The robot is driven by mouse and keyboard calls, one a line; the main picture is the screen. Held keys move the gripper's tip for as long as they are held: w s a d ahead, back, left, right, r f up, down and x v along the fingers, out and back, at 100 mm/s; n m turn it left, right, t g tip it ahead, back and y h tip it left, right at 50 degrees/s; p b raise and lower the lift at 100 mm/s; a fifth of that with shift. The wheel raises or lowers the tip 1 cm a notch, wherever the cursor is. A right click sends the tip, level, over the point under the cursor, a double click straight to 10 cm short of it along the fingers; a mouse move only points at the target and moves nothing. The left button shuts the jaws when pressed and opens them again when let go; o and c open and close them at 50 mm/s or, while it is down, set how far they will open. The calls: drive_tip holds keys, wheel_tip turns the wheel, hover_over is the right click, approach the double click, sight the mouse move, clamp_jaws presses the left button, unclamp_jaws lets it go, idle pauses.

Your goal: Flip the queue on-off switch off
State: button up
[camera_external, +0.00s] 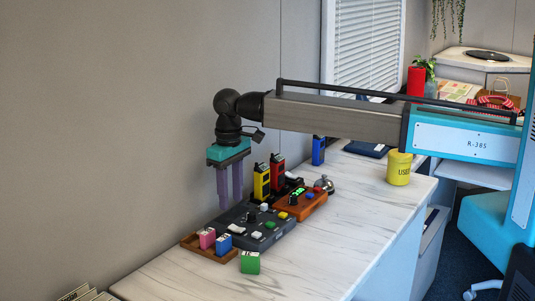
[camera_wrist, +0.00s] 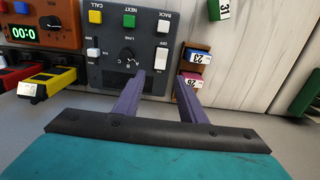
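The dark grey queue panel (camera_external: 276,235) lies on the marble-topped counter. One small white piece (camera_wrist: 93,53) is at the left edge and a larger one (camera_wrist: 160,58) at the right edge. My gripper (camera_external: 230,201) points down near the panel's wall-side edge. In the wrist view its purple fingers (camera_wrist: 160,75) are apart with nothing between them. The left fingertip overlaps the panel's lower right part.
A wooden tray (camera_external: 190,243) with numbered blocks stands beside the panel; a green block (camera_external: 250,263) sits outside it. An orange timer box (camera_external: 314,204), yellow (camera_external: 261,180) and red (camera_external: 278,171) radios and a bell stand close by.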

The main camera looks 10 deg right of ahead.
sight(232, 226)
drive_tip(key=shift+f+p, duration=0.9)
drive_tip(key=shift+f, duration=2.7)
clamp_jaws()
drive_tip(key=b, duration=0.2)
drive_tip(key=shift+s+d+f+t+y+b, duration=0.1)
drive_tip(key=shift+s+d+t+y+b, duration=0.15)
drive_tip(key=shift+t+y+b, duration=0.15)
drive_tip(key=shift+a+r, duration=0.1)
drive_tip(key=shift+r, duration=0.1)
unclamp_jaws()
